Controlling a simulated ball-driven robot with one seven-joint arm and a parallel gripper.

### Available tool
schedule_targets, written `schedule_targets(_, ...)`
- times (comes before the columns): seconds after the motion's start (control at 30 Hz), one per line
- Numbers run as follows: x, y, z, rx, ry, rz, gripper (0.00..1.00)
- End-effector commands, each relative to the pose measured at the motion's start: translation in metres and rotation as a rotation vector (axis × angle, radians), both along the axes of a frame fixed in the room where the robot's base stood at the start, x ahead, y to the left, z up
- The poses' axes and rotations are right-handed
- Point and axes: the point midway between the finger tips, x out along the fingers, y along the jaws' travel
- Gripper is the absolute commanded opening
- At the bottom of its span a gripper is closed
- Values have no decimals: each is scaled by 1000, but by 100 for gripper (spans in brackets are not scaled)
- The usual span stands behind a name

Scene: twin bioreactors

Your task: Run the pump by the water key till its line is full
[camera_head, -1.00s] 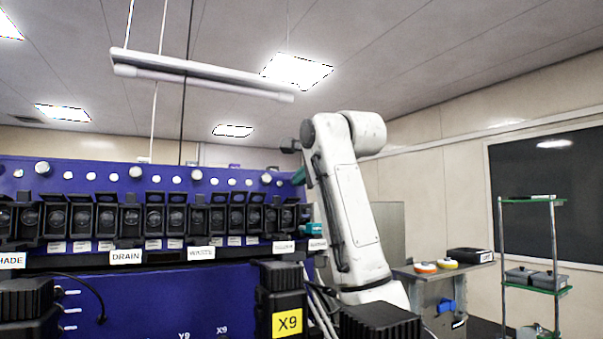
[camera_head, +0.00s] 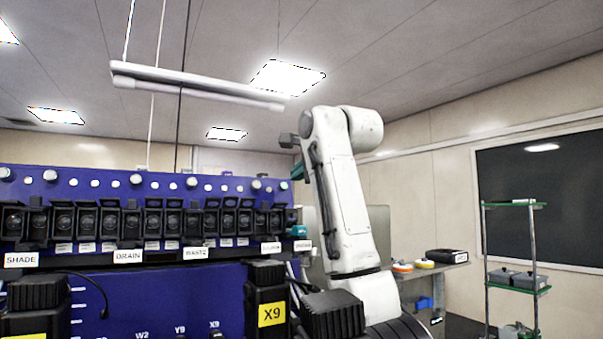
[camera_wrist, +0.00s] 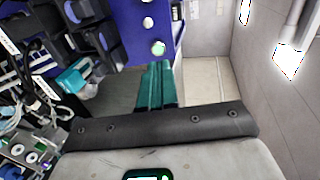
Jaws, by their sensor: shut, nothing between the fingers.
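The blue panel (camera_head: 150,182) carries a row of black flip-cover key units (camera_head: 172,222) with white labels below. SHADE (camera_head: 21,260), DRAIN (camera_head: 128,256) and WASTE (camera_head: 195,253) can be read; labels further right are too small, so I cannot tell which key is water. My gripper (camera_head: 297,172) is at the panel's right end, largely hidden behind my arm. In the wrist view its teal fingers (camera_wrist: 155,88) are together and empty, near the panel's edge (camera_wrist: 150,48). A teal part (camera_wrist: 72,78) sits below the key row. No pump line can be made out clearly.
A bench (camera_head: 430,270) with small round items and a glass-shelved rack (camera_head: 515,240) stand right. A lamp bar (camera_head: 195,84) hangs overhead. Tubing and fittings (camera_wrist: 25,150) crowd the wrist view's lower left.

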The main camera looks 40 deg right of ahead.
Motion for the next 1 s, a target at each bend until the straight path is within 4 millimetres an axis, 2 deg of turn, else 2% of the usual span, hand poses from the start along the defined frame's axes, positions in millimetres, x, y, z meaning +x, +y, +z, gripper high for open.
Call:
schedule_targets(0.6,31,-6,-7,0,-1,3,0)
schedule_targets(1.0,33,-7,-7,-1,-2,2,0)
